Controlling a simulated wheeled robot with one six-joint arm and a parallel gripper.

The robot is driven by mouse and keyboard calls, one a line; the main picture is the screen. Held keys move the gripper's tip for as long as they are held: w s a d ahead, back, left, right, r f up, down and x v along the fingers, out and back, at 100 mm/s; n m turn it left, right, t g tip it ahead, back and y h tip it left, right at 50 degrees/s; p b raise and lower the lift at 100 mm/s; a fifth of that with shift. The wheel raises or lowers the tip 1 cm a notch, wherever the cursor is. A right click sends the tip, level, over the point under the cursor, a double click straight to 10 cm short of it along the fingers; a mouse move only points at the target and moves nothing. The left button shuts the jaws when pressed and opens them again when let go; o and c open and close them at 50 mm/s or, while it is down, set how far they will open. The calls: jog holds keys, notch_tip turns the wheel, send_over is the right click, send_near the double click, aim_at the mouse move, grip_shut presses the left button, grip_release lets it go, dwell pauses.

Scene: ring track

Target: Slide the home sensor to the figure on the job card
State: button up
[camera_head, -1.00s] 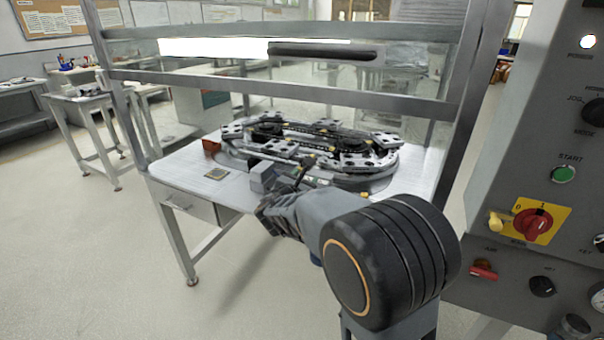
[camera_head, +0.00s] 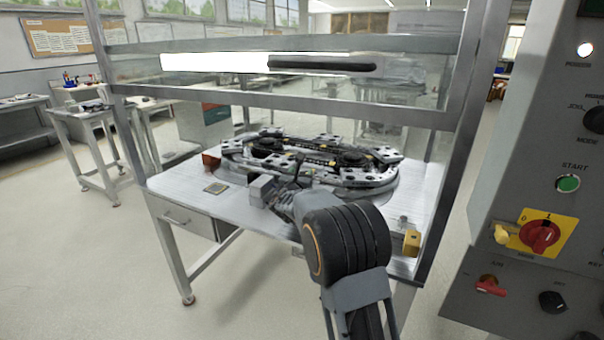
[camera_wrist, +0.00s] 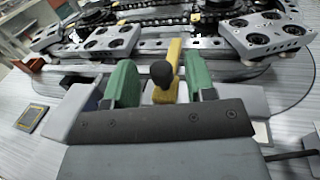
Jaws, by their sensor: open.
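The ring track (camera_head: 310,160) stands on the bench, with grey carriages around it. In the wrist view, my gripper (camera_wrist: 158,70) is open at the near side of the track (camera_wrist: 155,46). Its two green fingers stand apart. A black round knob (camera_wrist: 163,74) and a yellow upright piece (camera_wrist: 174,57) show between them; they may belong to the home sensor. I cannot tell whether the fingers touch them. In the head view, my arm hides most of the gripper. A dark yellow-edged square (camera_head: 216,188) lies flat at left and also shows in the wrist view (camera_wrist: 32,117). I see no readable figure.
A red-brown block (camera_head: 211,161) and a grey block (camera_head: 261,189) stand on the bench (camera_head: 180,185). A yellow block (camera_head: 411,243) sits at its right front. A control panel (camera_head: 530,190) stands at right. A frame bar (camera_head: 290,86) crosses above the bench.

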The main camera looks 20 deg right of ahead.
jog(key=shift+x, duration=0.9)
jog(key=shift+c, duration=0.2)
grip_shut()
